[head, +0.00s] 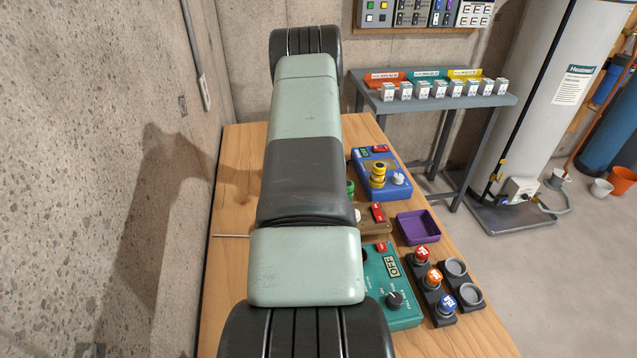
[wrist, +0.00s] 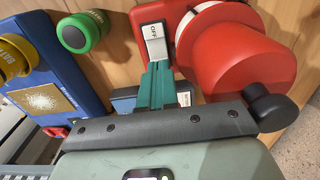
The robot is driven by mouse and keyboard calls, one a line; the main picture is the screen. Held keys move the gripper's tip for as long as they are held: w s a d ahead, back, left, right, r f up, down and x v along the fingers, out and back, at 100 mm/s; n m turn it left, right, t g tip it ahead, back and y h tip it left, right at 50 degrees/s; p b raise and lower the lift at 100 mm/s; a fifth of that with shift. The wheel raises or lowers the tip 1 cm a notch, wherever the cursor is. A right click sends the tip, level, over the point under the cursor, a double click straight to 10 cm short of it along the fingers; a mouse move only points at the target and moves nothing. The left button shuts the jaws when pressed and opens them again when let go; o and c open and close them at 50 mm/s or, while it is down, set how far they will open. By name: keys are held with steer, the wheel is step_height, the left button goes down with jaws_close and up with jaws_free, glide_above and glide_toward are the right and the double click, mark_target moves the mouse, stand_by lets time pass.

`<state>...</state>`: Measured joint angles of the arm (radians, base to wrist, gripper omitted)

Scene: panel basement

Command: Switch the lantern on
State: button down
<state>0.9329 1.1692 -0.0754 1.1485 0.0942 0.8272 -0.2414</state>
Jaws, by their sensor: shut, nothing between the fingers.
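In the wrist view, a red device with a round drum (wrist: 235,60), which looks like the lantern, stands on the wooden table. A white rocker switch marked OFF (wrist: 156,42) sits on its red base. My gripper (wrist: 157,70) is shut and empty, with its teal fingers just below the switch in the picture. I cannot tell whether the fingertips touch the switch. In the head view my arm covers the lantern and my gripper.
Red, orange and blue buttons stand at the right front. A concrete wall (head: 110,120) rises close on the left.

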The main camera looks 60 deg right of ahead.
steer(key=shift+f, duration=0.65)
steer(key=shift+r, duration=3.55)
steer(key=w+a+r+n+h, duration=0.1)
steer(key=w+a+r, duration=0.25)
steer(key=r, duration=0.35)
steer(key=w+a+r+n+t+h, duration=0.15)
steer(key=a+r, duration=0.25)
steer(key=r, duration=0.4)
steer(key=w+a+r+n, duration=0.1)
steer(key=w+a+r, duration=0.3)
steer(key=r, duration=0.3)
steer(key=s+a+r+n+t+h, duration=0.1)
steer(key=s+a+r+n+t, duration=0.15)
steer(key=a+r, duration=0.85)
steer(key=s+a+r+n+t+h, duration=0.15)
steer(key=s+a+r, duration=0.25)
steer(key=a+r, duration=0.75)
steer(key=s+a+r+n+t, duration=0.3)
steer(key=s+a+r, duration=0.1)
steer(key=s+a, duration=0.25)
steer(key=s+a+f+g+y, duration=0.1)
steer(key=s+a+f+y, duration=0.1)
steer(key=s+a+f, duration=0.3)
steer(key=s+a+f+m+g+y, duration=0.1)
steer(key=s+a+f, duration=0.4)
steer(key=f, duration=0.6)
steer(key=shift+s+a+g+y, duration=0.25)
steer(key=shift+a+g+y, duration=0.2)
steer(key=shift+y, duration=0.55)
